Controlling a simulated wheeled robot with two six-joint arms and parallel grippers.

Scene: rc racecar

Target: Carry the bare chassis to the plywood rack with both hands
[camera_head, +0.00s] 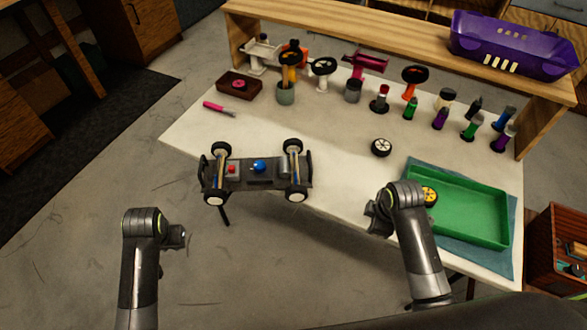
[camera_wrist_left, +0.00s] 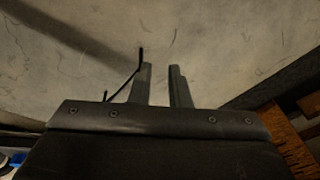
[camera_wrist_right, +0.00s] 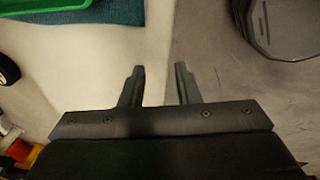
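The dark chassis (camera_head: 262,175) has no body shell. It stands on its wheels at the front left edge of the white table, with a blue round part and a red part on top. The plywood rack (camera_head: 400,45) spans the back of the table. My left gripper (camera_head: 182,237) is open and empty, over the floor in front of the table, left of and nearer than the chassis. Its fingers (camera_wrist_left: 161,68) show a narrow gap. My right gripper (camera_head: 372,218) is open and empty near the table's front edge, right of the chassis. Its fingers (camera_wrist_right: 158,70) are wider apart.
A purple car shell (camera_head: 512,45) sits on the rack's right part. Several tools and coloured bottles stand below the rack. A loose wheel (camera_head: 381,147) lies mid-table. A green tray (camera_head: 470,208) with a yellow wheel (camera_head: 430,196) is at the right. A pink-handled tool (camera_head: 218,108) lies behind the chassis.

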